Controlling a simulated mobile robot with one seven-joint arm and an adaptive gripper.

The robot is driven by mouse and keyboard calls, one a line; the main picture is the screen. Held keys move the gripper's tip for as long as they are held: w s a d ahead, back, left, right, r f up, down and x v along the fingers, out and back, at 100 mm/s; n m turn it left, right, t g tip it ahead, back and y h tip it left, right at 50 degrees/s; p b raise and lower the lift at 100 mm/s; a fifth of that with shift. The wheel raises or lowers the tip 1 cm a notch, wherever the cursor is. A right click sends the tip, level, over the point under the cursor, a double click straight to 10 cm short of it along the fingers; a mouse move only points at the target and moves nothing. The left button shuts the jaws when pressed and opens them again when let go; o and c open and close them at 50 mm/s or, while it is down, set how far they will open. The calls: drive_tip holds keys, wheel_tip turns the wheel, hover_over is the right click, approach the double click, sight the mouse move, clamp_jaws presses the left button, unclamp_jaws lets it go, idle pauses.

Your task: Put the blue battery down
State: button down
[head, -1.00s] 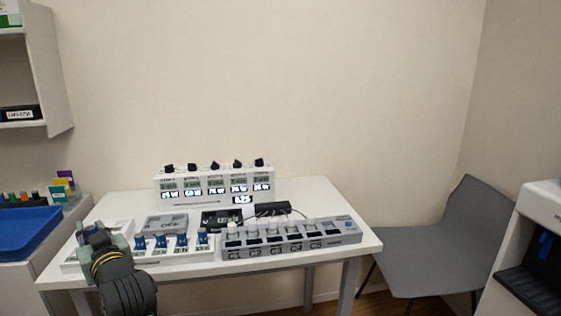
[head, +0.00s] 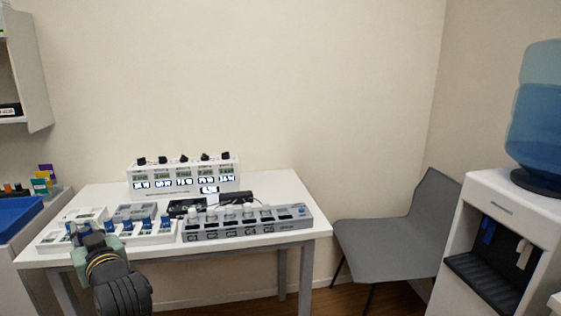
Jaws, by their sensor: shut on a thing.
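My gripper (head: 82,236) is over the front left part of the white table (head: 262,192), seen from behind. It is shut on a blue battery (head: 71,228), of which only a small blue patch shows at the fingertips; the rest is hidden. Just right of the gripper, several other blue batteries (head: 146,223) stand upright in a row in a white holder (head: 150,238). I cannot tell whether the held battery touches the surface below it.
A grey strip of labelled slots (head: 250,229) lies along the table's front right. A white panel with black knobs and displays (head: 185,182) stands behind. A grey chair (head: 390,235) and a water cooler (head: 500,240) are at right.

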drive_tip(key=w+d+f+m+t+h, duration=0.1)
drive_tip(key=w+d+f, duration=0.3)
drive_tip(key=f, duration=0.2)
drive_tip(key=w+d+f+m+t+h, duration=0.1)
drive_tip(key=w+d+f+h, duration=0.1)
drive_tip(key=w+d+f, duration=0.2)
drive_tip(key=w+d+f+m+t+h, duration=0.1)
drive_tip(key=w+d+f, duration=0.3)
drive_tip(key=f, duration=0.5)
drive_tip(key=shift+w+d+m+h, duration=0.3)
drive_tip(key=shift+w+m, duration=0.1)
drive_tip(key=shift+w, duration=0.1)
drive_tip(key=d+f+m+t+h, duration=0.2)
drive_tip(key=d+f+m+h, duration=0.3)
drive_tip(key=d+f, duration=1.6)
drive_tip(key=s+d+f+h, duration=0.3)
drive_tip(key=s+d+f, duration=0.5)
drive_tip(key=f, duration=0.3)
drive_tip(key=shift+s+d+m+t+h, duration=0.15)
drive_tip(key=shift+d+m+t+h, duration=0.15)
drive_tip(key=shift+d+t, duration=0.15)
